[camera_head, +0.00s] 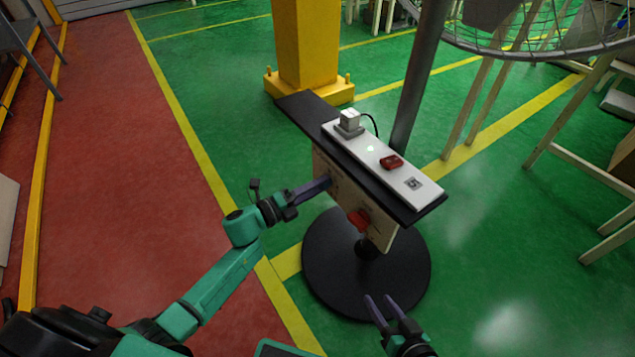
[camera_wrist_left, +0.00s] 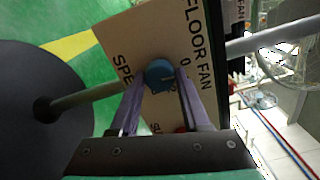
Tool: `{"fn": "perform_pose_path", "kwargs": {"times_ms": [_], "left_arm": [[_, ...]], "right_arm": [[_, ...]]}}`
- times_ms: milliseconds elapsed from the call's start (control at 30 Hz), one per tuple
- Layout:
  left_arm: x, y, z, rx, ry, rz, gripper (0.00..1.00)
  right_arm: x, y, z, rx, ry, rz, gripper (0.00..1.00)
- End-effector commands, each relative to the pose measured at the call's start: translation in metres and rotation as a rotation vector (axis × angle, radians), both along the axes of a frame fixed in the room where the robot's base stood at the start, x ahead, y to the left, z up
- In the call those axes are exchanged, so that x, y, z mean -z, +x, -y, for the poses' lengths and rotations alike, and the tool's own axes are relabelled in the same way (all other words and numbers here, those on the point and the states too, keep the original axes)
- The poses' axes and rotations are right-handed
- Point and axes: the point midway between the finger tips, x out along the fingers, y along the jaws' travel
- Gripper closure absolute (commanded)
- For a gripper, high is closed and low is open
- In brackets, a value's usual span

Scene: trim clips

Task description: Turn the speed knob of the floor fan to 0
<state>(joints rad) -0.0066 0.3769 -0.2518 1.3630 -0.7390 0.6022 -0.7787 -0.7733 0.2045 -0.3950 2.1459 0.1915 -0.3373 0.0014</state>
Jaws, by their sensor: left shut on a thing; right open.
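The floor fan's beige control panel (camera_head: 382,238) hangs under a black shelf and faces my left arm. In the left wrist view the panel (camera_wrist_left: 125,35) carries the words "FLOOR FAN", a partly hidden "SPE…" and a "0" right of the blue speed knob (camera_wrist_left: 159,74). My left gripper (camera_head: 326,183) reaches the panel from the left. In the wrist view its purple fingers (camera_wrist_left: 160,90) are shut on the blue knob, one on each side. The knob's pointer direction is hard to read. My right gripper (camera_head: 379,302) is open and empty, below the panel near the round base.
A red knob (camera_head: 358,220) sits on the panel right of my left gripper. The shelf above (camera_head: 430,205) carries a white strip with a red switch (camera_head: 391,162) and a plug (camera_head: 349,121). The black round base (camera_head: 330,275), grey pole (camera_head: 415,85) and yellow post (camera_head: 306,45) stand nearby.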

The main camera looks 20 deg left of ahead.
Motion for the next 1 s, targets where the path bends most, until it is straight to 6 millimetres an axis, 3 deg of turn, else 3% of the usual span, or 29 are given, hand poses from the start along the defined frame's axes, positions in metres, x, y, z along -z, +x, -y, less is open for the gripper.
{"fn": "perform_pose_path", "kwargs": {"times_ms": [700,733,800,1000], "left_arm": [[0.0008,-0.0001,-0.0005,-0.001,-0.068,-0.057,1.00],[0.0008,0.0000,-0.0004,-0.001,-0.068,-0.057,0.46],[0.0007,-0.0001,-0.0004,-0.001,-0.067,-0.057,0.24],[0.0003,0.0000,-0.0002,0.000,-0.066,-0.056,0.24]], "right_arm": [[-0.0016,0.0017,0.0089,-0.016,-0.055,-0.061,0.50],[-0.0016,0.0017,0.0089,-0.016,-0.055,-0.061,0.50],[-0.0016,0.0017,0.0089,-0.016,-0.055,-0.061,0.50],[-0.0016,0.0018,0.0087,-0.017,-0.054,-0.061,0.50]]}}
